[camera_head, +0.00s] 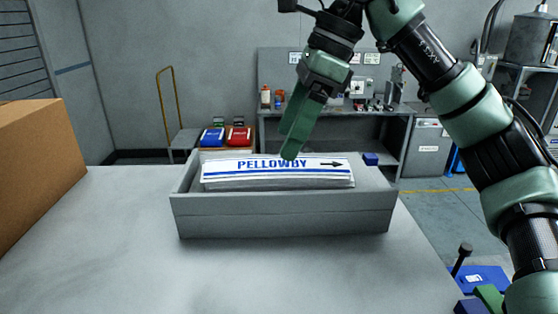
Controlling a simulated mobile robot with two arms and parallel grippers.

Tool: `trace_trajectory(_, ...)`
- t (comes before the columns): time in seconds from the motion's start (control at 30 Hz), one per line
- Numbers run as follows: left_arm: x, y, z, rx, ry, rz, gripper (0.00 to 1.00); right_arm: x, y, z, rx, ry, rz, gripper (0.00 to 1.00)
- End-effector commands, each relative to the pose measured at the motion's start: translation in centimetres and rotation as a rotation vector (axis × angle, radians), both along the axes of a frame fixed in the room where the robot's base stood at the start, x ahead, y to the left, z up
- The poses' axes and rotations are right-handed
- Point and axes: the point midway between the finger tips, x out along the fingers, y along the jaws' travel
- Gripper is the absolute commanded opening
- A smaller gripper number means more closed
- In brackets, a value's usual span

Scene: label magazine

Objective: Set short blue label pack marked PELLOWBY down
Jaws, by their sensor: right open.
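The label pack marked PELLOWBY (225,179) is a stack of white labels with blue print, a blue line and a dark arrow pointing right. It lies lengthwise inside a grey open-topped box (285,218) on the table, its top about level with the rim. My right gripper (287,146) is open, with its green fingers pointing down just over the far edge of the pack. One fingertip overlaps the lettering in the picture; I cannot tell whether it touches. The pack's underside is hidden by the box's front wall. My left gripper is not in view.
A small blue block (371,158) shows at the box's back right. A brown carton (38,165) stands at the table's left edge. The grey tabletop (250,275) in front of the box is clear. A workbench (335,112) stands behind.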

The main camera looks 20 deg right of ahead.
Motion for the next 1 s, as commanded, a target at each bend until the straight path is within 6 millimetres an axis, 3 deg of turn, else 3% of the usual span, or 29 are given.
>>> trace_trajectory(0.13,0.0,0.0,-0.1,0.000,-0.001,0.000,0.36,-0.3,-1.0,2.8,-0.001,-0.002,-0.002,0.75)
trace_trajectory(0.3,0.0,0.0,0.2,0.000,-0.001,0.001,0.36,-0.5,-1.7,4.3,-0.002,0.000,-0.002,0.75)
trace_trajectory(1.0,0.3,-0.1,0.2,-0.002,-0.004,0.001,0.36,-0.5,-1.8,4.5,-0.001,0.001,0.000,0.75)
